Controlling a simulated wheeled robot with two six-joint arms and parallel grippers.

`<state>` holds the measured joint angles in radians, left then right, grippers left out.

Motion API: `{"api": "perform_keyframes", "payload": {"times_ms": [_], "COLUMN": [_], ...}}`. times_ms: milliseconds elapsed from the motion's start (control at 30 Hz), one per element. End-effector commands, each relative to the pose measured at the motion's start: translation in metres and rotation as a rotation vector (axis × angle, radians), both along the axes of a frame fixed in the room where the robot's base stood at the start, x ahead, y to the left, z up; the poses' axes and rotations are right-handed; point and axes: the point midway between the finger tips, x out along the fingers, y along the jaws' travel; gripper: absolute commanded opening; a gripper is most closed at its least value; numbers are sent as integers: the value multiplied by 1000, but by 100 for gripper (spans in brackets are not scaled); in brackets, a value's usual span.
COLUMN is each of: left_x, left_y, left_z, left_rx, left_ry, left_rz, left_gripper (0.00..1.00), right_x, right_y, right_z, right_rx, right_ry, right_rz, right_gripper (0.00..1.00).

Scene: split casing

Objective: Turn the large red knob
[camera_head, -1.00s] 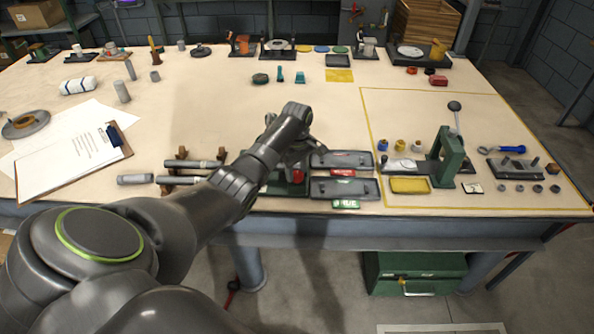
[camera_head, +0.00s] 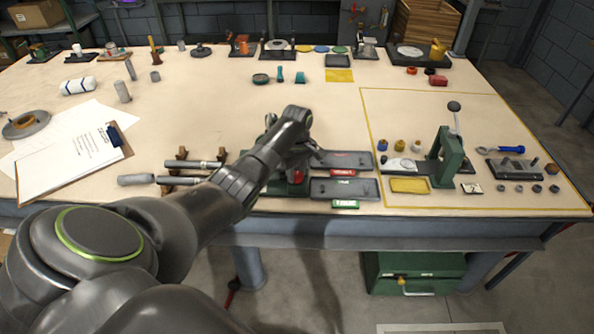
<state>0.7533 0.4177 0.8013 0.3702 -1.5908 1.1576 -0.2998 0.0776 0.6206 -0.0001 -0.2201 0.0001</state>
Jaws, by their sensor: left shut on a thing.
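A small part of the red knob (camera_head: 298,177) shows below my left gripper, on a dark green device (camera_head: 277,187) near the front of the table. My left gripper (camera_head: 300,160) comes in from the left and points down over the device. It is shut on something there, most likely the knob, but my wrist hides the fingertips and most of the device. My right gripper is not in view.
Two grey trays (camera_head: 345,188) with red and green labels lie just right of the device. Metal cylinders on brown rests (camera_head: 193,164) lie to its left. A green press (camera_head: 443,158) stands in a yellow-outlined area. The middle of the table is clear.

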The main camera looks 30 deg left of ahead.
Motion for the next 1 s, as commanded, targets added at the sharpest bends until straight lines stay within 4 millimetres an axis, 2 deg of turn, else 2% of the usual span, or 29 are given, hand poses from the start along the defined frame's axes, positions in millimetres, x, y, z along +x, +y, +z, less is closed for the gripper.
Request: {"api": "perform_keyframes", "payload": {"times_ms": [600,1000], "left_x": [1,2], "left_y": [-1,-1], "left_z": [2,1], "left_rx": [0,0], "left_ry": [0,-1], "left_rz": [-450,-617], "left_gripper": [11,11], "right_x": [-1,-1], "right_y": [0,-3], "right_z": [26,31], "right_rx": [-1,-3], "right_ry": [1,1], "right_rz": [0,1], "right_gripper": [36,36]}}
